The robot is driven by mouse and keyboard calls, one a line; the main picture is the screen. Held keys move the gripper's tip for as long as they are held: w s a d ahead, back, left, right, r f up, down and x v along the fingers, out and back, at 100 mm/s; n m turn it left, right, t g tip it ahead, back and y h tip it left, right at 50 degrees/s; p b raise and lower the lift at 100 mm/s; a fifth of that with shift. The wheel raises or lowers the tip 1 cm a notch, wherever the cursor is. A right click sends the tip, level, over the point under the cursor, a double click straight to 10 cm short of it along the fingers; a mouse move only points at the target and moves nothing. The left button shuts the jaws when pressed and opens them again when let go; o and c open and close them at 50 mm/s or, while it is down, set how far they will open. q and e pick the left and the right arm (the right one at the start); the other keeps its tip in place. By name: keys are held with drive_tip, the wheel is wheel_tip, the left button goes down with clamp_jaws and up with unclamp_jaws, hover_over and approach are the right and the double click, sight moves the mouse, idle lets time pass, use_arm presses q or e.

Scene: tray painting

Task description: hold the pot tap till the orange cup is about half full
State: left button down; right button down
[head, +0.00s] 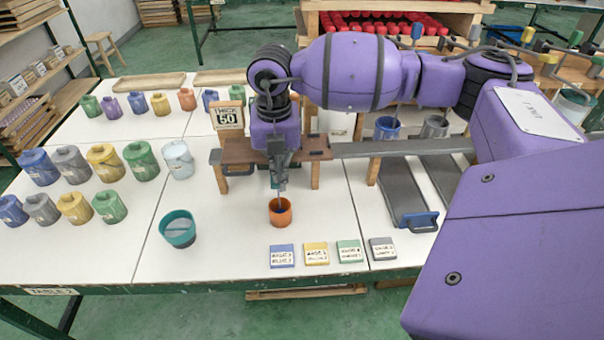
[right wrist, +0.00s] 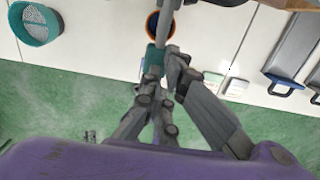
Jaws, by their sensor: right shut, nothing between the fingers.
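The orange cup (head: 280,216) stands upright on the white table, just in front of the wooden stand (head: 236,150). Dark blue shows inside it; I cannot tell the level. It also shows at the top of the right wrist view (right wrist: 152,26). My right gripper (head: 279,184) points down above the cup, with its fingers shut and empty. A thin grey line runs from the gripper area down to the cup; I cannot tell whether it is a stream or a rod. A teal piece (right wrist: 153,61) sits by the fingertips. The pot and tap are mostly hidden behind my arm. My left gripper is not in view.
A teal bowl (head: 178,230) stands left of the cup. Several label cards, such as the blue one (head: 282,256), lie to the right near the front edge. Several coloured jars (head: 104,163) stand at the left. Grey trays (head: 405,191) lie at the right.

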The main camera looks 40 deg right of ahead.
drive_tip(key=shift+s+a+f, duration=0.15)
drive_tip(key=shift+f, duration=0.2)
